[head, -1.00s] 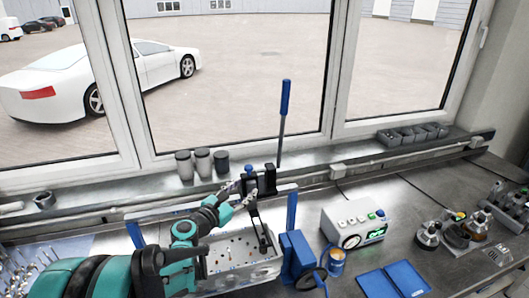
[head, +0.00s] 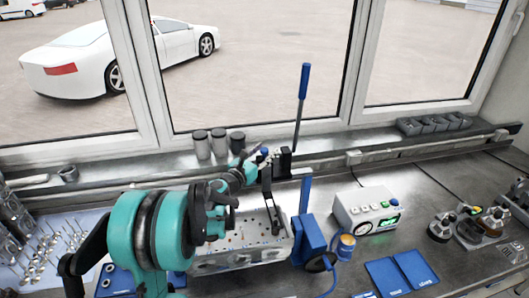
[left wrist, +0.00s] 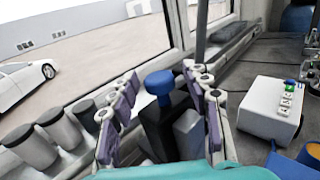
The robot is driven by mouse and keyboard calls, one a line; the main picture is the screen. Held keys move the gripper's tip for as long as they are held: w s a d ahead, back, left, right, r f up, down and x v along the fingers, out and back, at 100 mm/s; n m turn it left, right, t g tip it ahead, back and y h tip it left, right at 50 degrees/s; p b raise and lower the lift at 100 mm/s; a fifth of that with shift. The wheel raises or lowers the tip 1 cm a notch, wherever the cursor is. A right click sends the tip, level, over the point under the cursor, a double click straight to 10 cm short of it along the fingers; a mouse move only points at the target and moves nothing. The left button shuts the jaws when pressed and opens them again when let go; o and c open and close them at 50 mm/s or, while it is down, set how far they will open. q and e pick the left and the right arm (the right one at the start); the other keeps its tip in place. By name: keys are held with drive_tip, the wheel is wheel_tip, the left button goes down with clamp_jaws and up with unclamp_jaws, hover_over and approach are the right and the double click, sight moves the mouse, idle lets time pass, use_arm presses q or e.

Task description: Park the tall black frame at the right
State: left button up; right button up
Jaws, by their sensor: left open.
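The tall black frame (head: 284,162) stands upright at the back of the bench, behind the engine block part. It carries a long lever with a blue handle (head: 303,82) and a thin black arm (head: 268,192) reaching down over the metal part. In the left wrist view, its blue knob (left wrist: 160,84) and black body (left wrist: 166,128) sit between my fingers, with a gap to each side. My left gripper (head: 261,157) is open at the frame's top, around or just before the knob; exact depth is unclear. My right gripper is not in view.
The pale metal engine part (head: 240,260) lies below my arm. A blue stand (head: 310,240) and white control box (head: 367,211) are right of it. Grey canisters (head: 219,143) line the sill. Blue mats (head: 400,271) lie front right; some bench beyond is bare.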

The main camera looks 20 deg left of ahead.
sight(294, 148)
use_arm(q)
clamp_jaws()
drive_tip(key=w+d, duration=0.2)
drive_tip(key=w+d+b, duration=0.1)
drive_tip(key=d, duration=0.2)
drive_tip(key=w+d+b, duration=0.1)
drive_tip(key=w+d, duration=0.1)
drive_tip(key=shift+w+d, duration=0.35)
drive_tip(key=shift+d, duration=0.05)
drive_tip(key=shift+w+d, duration=0.2)
drive_tip(key=shift+a, duration=0.1)
unclamp_jaws()
drive_tip(key=shift+w+d, duration=0.1)
drive_tip(key=shift+d, duration=0.15)
